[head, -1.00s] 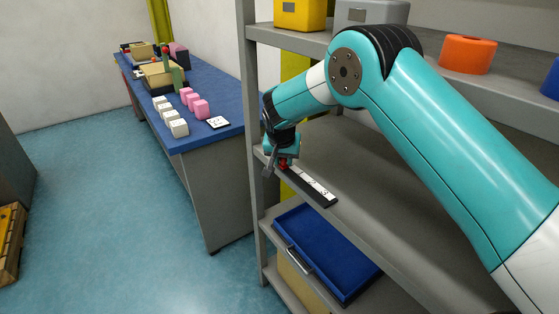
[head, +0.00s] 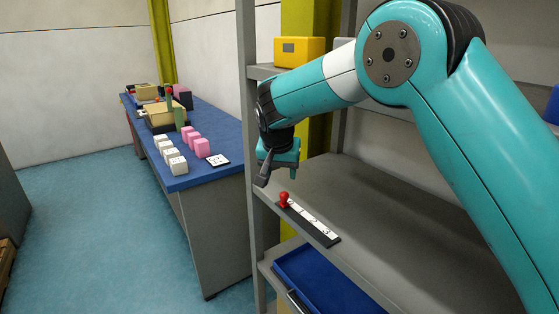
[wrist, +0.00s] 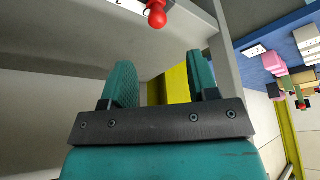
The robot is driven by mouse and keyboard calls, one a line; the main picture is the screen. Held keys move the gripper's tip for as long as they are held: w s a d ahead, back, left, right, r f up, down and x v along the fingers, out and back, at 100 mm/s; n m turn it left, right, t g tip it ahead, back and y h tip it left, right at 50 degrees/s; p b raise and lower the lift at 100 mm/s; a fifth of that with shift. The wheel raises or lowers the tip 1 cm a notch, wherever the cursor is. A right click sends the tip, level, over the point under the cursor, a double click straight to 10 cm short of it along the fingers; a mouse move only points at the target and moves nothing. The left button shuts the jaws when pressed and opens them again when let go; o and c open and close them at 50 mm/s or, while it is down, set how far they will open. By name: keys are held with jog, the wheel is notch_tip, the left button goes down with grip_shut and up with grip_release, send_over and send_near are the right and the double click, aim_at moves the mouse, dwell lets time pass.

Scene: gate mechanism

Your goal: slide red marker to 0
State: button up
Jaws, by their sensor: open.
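The red marker (head: 284,199) stands upright at the far left end of a black slider strip with a white numbered scale (head: 313,221). The strip lies along the front edge of the middle shelf. The digits 2 and 3 show toward the near right end; the marks at the marker's end are too small to read. My gripper (head: 273,172) is open and empty, above the marker and apart from it. In the wrist view the marker (wrist: 156,15) shows at the top edge, beyond the open fingers (wrist: 160,85).
A grey shelf post (head: 250,150) stands just left of my gripper. A blue tray (head: 325,280) is on the shelf below. A blue table (head: 215,150) with pink blocks (head: 202,147) and white blocks (head: 176,161) stands at left. The shelf behind the strip is clear.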

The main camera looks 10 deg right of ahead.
jog(key=v, duration=0.6)
jog(key=shift+b, duration=0.35)
jog(key=shift+r, duration=0.1)
jog(key=s+d+n+g+y, duration=0.2)
jog(key=s+n, duration=0.3)
jog(key=s, duration=1.3)
jog(key=s+d+n+g+y, duration=0.1)
jog(key=s+n, duration=0.5)
jog(key=s, duration=1.3)
jog(key=g+y, duration=0.1)
jog(key=y, duration=0.1)
jog(key=shift+d+y, duration=0.35)
jog(key=shift+y, duration=0.05)
jog(key=shift+r, duration=0.15)
